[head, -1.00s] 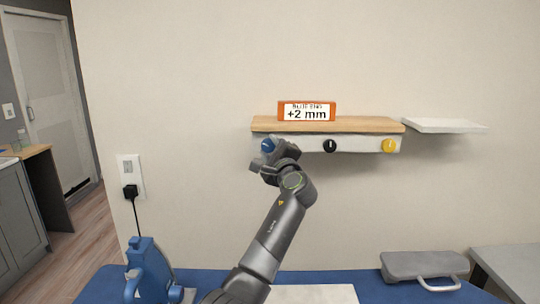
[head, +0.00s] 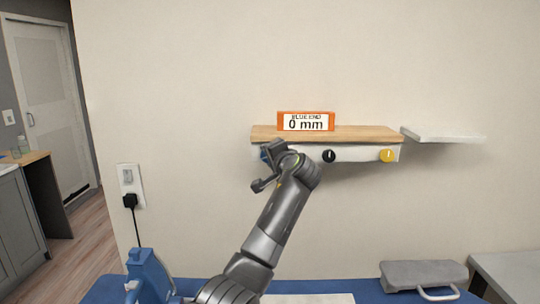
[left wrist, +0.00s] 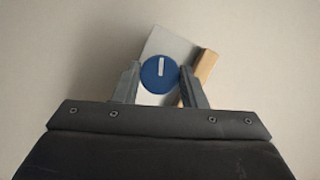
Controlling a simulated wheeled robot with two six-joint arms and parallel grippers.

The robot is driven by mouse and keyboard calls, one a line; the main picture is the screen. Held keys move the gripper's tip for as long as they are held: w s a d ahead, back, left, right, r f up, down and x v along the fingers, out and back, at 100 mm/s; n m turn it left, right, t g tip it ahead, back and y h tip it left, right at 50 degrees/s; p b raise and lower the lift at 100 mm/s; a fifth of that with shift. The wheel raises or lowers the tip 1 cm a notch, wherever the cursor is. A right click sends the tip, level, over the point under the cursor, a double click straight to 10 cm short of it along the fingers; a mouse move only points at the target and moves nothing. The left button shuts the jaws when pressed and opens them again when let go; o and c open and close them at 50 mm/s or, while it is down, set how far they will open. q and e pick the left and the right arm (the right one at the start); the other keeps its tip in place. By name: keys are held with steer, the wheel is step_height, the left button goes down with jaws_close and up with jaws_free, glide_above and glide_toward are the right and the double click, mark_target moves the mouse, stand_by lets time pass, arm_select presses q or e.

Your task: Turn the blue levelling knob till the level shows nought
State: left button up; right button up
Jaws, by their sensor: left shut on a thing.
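The blue knob (left wrist: 159,74) sits on the white front of the wooden shelf (head: 350,132), at its left end. In the head view it is mostly hidden behind my left gripper (head: 266,160). In the left wrist view, the two fingers of my left gripper (left wrist: 160,80) are on either side of the knob and shut on it. The white pointer mark on the knob stands nearly upright in that view. The orange-framed level display (head: 306,122) on the shelf reads "BLUE END 0 mm". My right gripper is not in view.
A black knob (head: 328,156) and a yellow knob (head: 387,155) are farther right on the same front. A white shelf (head: 445,135) is to the right. Below are a blue bench top (head: 375,288), a blue tool (head: 148,272) and a grey case (head: 422,275).

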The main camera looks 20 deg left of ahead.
arm_select(q)
steer(key=shift+r+n, duration=0.1)
steer(key=shift+n, duration=0.4)
steer(key=shift+h, duration=0.3)
steer(key=o, duration=1)
